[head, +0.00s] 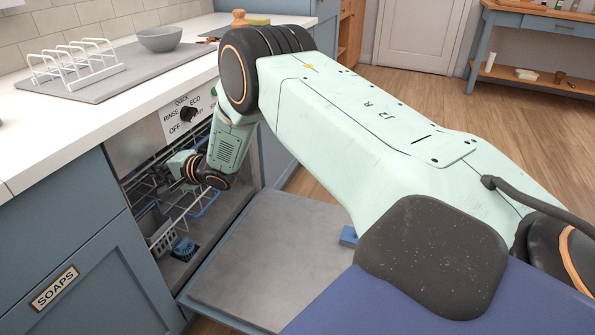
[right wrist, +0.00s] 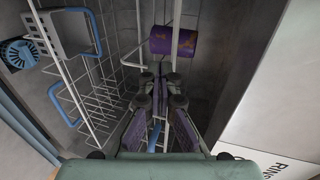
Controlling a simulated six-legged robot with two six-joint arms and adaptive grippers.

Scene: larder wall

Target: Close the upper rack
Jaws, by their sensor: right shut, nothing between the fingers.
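The upper rack (head: 137,184) is a white wire rack inside the open dishwasher, below the control panel. Its wires, some tipped blue, also show in the right wrist view (right wrist: 108,75). It is partly hidden behind my right arm, so I cannot tell how far out it stands. My right gripper (head: 180,163) is inside the dishwasher opening at the rack. In the right wrist view the gripper (right wrist: 162,78) is shut and empty, its fingers among the wires; contact is unclear. A purple cup (right wrist: 174,40) lies just beyond the fingertips. My left gripper is not in view.
The dishwasher door (head: 265,245) is folded down in front. A grey basket (head: 160,236) and a blue round item (head: 183,248) are low in the machine. The control panel (head: 188,115) is just above my right gripper. The counter (head: 30,135) holds a white plate rack (head: 75,65) and a grey bowl (head: 159,39).

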